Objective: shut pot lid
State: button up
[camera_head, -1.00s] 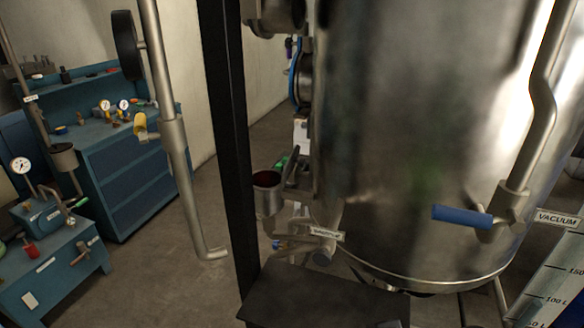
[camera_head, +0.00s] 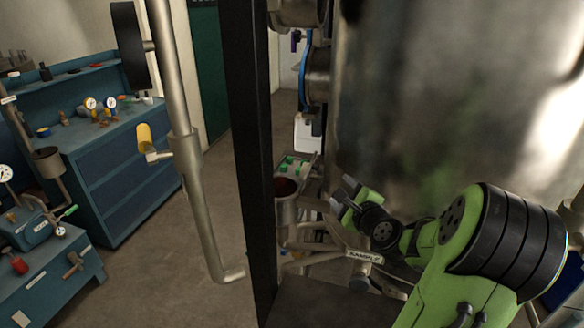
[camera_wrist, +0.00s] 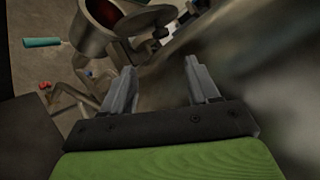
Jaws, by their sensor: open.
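The pot, a small metal cup (camera_head: 287,212) with a dark red inside, stands open at its top beside the big steel tank. In the wrist view the pot (camera_wrist: 97,42) is at the top, just beyond my fingers, with its red inside showing. My gripper (camera_head: 347,197) is to the right of the pot, close to the tank wall. In the wrist view its two fingers (camera_wrist: 160,72) are apart with nothing between them.
The steel tank (camera_head: 430,110) fills the right side. A black post (camera_head: 250,150) stands just left of the pot. A pipe (camera_head: 180,150) hangs further left. Pipes with a SAMPLE tag (camera_head: 366,257) run below. Blue cabinets (camera_head: 110,175) stand at the far left, with open floor between.

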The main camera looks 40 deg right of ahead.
jog(key=p+x, duration=0.1)
jog(key=x, duration=1.4)
jog(key=shift+d+p, duration=0.1)
jog(key=shift+p, duration=0.2)
jog(key=shift+s+r, duration=0.1)
jog(key=shift+s, duration=0.05)
jog(key=shift+c, duration=0.8)
grip_shut()
